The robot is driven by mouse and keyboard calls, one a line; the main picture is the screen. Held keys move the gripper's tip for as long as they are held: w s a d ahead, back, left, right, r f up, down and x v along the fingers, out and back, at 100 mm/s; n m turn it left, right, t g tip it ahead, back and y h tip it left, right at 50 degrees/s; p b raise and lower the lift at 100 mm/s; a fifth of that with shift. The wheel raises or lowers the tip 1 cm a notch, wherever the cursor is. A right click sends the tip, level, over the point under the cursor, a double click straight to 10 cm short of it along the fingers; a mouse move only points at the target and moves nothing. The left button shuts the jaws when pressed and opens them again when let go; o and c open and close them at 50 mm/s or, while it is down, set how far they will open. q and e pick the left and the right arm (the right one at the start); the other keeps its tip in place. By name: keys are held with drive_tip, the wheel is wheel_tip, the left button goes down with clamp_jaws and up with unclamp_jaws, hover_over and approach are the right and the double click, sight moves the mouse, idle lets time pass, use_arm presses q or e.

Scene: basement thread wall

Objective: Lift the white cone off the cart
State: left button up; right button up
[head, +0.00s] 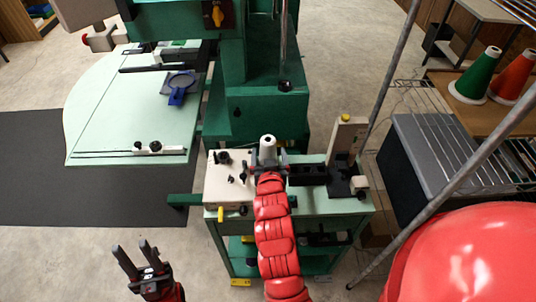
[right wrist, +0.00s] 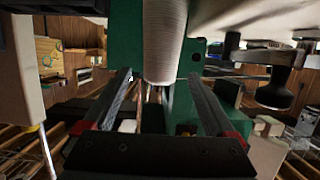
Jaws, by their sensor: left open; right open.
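The white cone (head: 268,146) stands upright on the green cart (head: 330,207), near the back edge of its top. My right gripper (head: 268,160) is open at the cone, with one finger on each side of it in the head view. The right gripper hides the cone's lower part there. In the right wrist view the cone (right wrist: 165,40) hangs into the picture from the top, and its end lies between the two open fingertips (right wrist: 160,78). I cannot tell whether either finger touches it. My left gripper (head: 139,262) is open and empty, low at the left over the floor.
A beige block with small black parts (head: 228,180) is left of the cone on the cart. A black fixture and a beige upright (head: 347,140) are right of it. A green machine (head: 262,100) stands close behind. Green (head: 475,78) and orange (head: 513,80) cones stand at right.

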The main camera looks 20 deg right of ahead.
sight(268, 147)
drive_tip(key=w+p, duration=0.1)
drive_tip(key=w, duration=0.1)
drive_tip(key=w+d+p, duration=0.1)
drive_tip(key=w, duration=0.1)
drive_tip(key=shift+w+d+f, duration=0.15)
drive_tip(key=shift+w+f, duration=0.25)
drive_tip(key=shift+w, duration=0.15)
drive_tip(key=shift+c, duration=0.3)
clamp_jaws()
